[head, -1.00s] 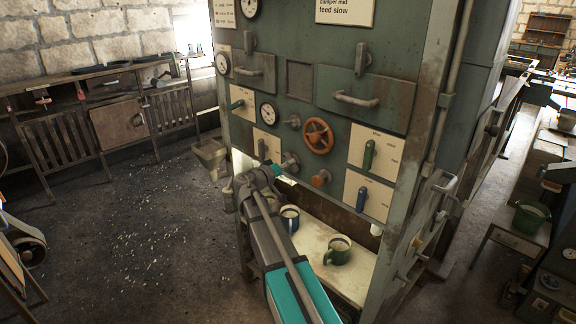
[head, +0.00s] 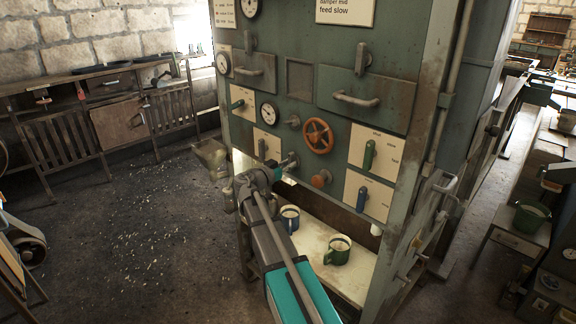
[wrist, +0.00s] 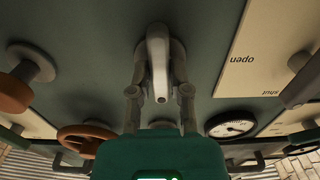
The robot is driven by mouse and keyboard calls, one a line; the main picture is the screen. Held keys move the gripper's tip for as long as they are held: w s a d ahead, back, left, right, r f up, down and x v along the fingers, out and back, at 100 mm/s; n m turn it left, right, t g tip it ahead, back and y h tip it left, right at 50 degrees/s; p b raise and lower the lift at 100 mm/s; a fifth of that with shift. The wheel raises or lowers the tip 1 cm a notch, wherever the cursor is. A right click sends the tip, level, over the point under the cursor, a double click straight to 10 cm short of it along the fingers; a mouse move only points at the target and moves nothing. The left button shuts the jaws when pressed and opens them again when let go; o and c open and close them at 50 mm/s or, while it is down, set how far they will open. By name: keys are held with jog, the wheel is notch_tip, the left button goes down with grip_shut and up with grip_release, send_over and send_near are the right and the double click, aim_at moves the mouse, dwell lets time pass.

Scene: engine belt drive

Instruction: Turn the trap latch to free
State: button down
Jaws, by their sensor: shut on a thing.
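A pale grey lever (wrist: 157,62) on the green cabinet front is the likely trap latch; no label on it is legible. In the wrist view it stands nearly upright in the picture, between the two fingers of my gripper (wrist: 159,95). My gripper is shut on it. In the head view my gripper (head: 283,166) is at the panel, left of the orange knob (head: 321,178) and below the round gauge (head: 268,113). My wrist hides much of the lever there.
An orange handwheel (head: 318,136) is above right of my gripper. A plate marked open and shut (wrist: 262,50) with a lever is close beside it. Mugs, one blue (head: 290,217) and one green (head: 337,249), stand on the shelf (head: 309,259) below. The floor at left is mostly clear.

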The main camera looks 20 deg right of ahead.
dwell(0.3)
jog(key=c, duration=0.6)
grip_release()
jog(key=shift+v, duration=6)
